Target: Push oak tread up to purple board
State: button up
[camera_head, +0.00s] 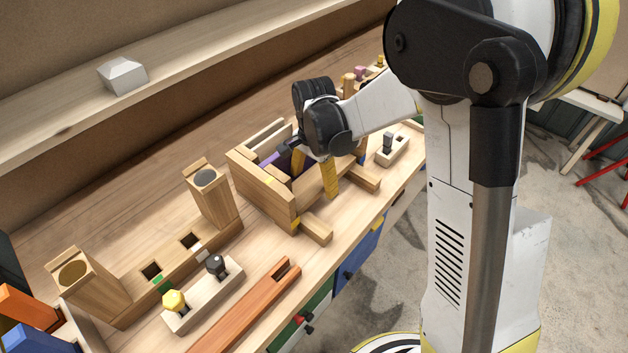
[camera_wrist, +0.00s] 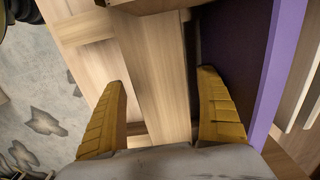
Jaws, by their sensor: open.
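The oak tread (camera_wrist: 155,75), a pale wooden board, runs lengthwise between my fingers in the wrist view. The purple board (camera_wrist: 284,65) stands to its right, with a dark gap between them. In the head view, a bit of the purple board (camera_head: 272,158) shows inside a wooden box-like frame (camera_head: 262,190), and what looks like the tread (camera_head: 309,188) is partly hidden by my fingers. My gripper (camera_head: 314,172) points down over the frame, open. In the wrist view its left finger (camera_wrist: 165,115) is left of the tread and its right finger is on the purple board's side. Contact is unclear.
Wooden blocks (camera_head: 316,228) stick out at the frame's front. A pale block with a black knob (camera_head: 391,147) lies to the right. An orange slotted bar (camera_head: 245,308) and a block with yellow and black knobs (camera_head: 204,294) lie at the front left of the bench.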

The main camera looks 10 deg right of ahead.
aim_at(314, 181)
notch_tip(314, 181, up, 12)
dwell(0.4)
jog(key=s+d+r+n+t, duration=0.2)
jog(key=s+n, duration=0.3)
jog(key=s, duration=0.3)
jog(key=s+d+r+n+t, duration=0.2)
jog(key=s+d+n+t, duration=0.2)
jog(key=s, duration=0.5)
jog(key=shift+s+r+n+t, duration=0.15)
jog(key=shift+s+n+t, duration=0.15)
jog(key=shift+n+t, duration=0.45)
